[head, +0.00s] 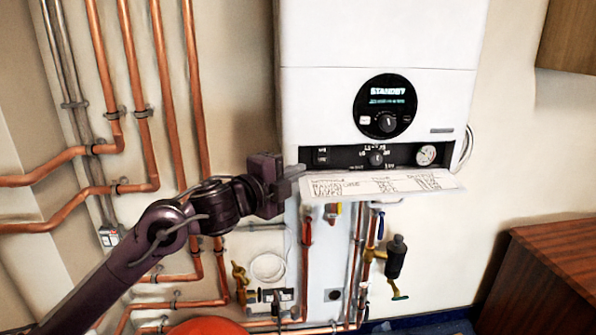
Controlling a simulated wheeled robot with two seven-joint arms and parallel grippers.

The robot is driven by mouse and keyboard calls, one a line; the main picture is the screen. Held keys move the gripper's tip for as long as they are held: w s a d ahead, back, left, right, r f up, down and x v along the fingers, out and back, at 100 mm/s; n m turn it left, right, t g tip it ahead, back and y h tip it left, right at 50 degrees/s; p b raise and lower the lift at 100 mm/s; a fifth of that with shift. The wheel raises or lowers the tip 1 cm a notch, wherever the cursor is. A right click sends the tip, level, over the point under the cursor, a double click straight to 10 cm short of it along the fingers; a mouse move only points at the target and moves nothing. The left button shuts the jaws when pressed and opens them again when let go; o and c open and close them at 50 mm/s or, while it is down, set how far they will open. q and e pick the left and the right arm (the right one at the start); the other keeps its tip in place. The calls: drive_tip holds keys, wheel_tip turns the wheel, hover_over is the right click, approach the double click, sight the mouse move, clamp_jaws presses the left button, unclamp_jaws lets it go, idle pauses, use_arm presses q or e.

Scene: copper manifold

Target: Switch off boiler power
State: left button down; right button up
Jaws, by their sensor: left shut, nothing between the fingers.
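The white boiler (380,38) hangs on the wall, with a round black display (385,100) that reads STANDBY and carries a knob. Below it a black control strip (347,157) holds a small dark switch (321,156) at its left end, a middle knob (376,158) and a round gauge (426,155). My left gripper (297,172) is shut and empty, with its fingertips just left of and slightly below the switch. I cannot tell whether they touch the boiler. My right gripper is out of view.
An open white flap (380,187) with writing juts out below the control strip. Copper pipes (135,80) run down the wall at left, and more pipes and valves (378,255) hang below the boiler. A wooden cabinet (550,270) stands at lower right.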

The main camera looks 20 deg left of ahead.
use_arm(q)
drive_tip(key=s+r+g+p, duration=0.1)
drive_tip(key=s+r+p, duration=0.1)
drive_tip(key=s+p, duration=0.3)
drive_tip(key=shift+s+d+n+p, duration=0.2)
drive_tip(key=shift+s+n+p, duration=0.15)
drive_tip(key=shift+n+p, duration=0.05)
drive_tip(key=p, duration=0.4)
approach(326, 159)
drive_tip(key=d, duration=0.1)
drive_tip(key=w+d, duration=0.1)
drive_tip(key=d, duration=0.1)
drive_tip(key=w+d, duration=0.1)
drive_tip(key=shift+d+r, duration=0.25)
drive_tip(key=shift+r, duration=0.05)
drive_tip(key=shift+w+a+f+p, duration=0.15)
drive_tip(key=shift+w+a+p, duration=0.15)
drive_tip(key=shift+w, duration=0.25)
drive_tip(key=shift+w+a+f+p, duration=0.15)
drive_tip(key=shift+w+a, duration=0.15)
drive_tip(key=shift+w, duration=0.2)
drive_tip(key=shift+w+a+f, duration=0.3)
drive_tip(key=shift+w+a, duration=0.05)
drive_tip(key=shift+w, duration=0.25)
